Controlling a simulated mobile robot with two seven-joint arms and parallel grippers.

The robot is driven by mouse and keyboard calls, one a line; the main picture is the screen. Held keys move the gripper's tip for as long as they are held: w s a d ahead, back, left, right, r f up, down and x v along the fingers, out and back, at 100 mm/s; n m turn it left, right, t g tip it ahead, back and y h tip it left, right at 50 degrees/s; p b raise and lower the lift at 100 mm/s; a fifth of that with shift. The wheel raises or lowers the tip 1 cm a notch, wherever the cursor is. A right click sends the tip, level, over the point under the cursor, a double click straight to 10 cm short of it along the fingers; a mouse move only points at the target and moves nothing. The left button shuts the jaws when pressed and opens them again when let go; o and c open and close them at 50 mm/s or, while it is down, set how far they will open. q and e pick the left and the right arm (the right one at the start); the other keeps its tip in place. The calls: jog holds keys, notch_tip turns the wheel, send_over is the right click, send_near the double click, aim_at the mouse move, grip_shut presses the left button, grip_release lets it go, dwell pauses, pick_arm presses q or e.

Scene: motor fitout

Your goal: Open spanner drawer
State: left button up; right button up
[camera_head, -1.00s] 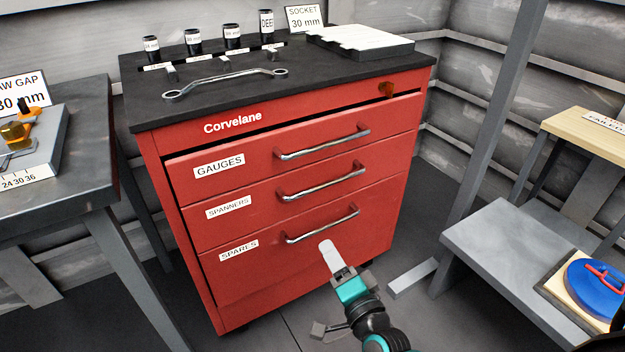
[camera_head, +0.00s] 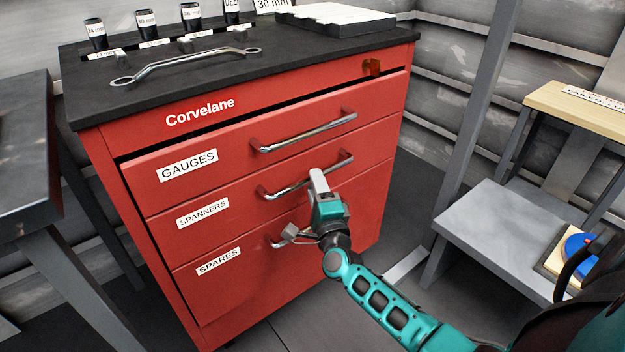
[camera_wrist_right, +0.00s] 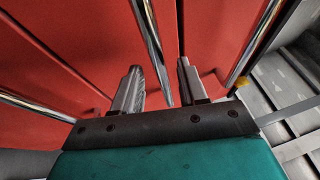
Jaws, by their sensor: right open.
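The spanner drawer (camera_head: 372,148) is the middle drawer of the red Corvelane cabinet (camera_head: 140,145), with a SPANNERS label (camera_head: 203,213). Its front looks flush with its neighbours, so it is shut. Its silver bar handle (camera_head: 285,190) is partly hidden by my right gripper (camera_head: 318,182), which is at the handle from the front. In the right wrist view the gripper's two fingers (camera_wrist_right: 158,88) are apart, with a silver bar handle (camera_wrist_right: 152,40) running between them. I cannot tell whether either finger touches it. My left gripper is not in view.
The gauges drawer handle (camera_head: 305,132) is just above, and the spares drawer handle (camera_head: 285,242) just below, partly hidden by my gripper. A double-ended spanner (camera_head: 190,64) and several sockets are on the black top. A grey table (camera_head: 25,150) stands left, a grey step (camera_head: 500,235) right.

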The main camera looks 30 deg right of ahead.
jog(key=shift+x, duration=1.65)
grip_shut()
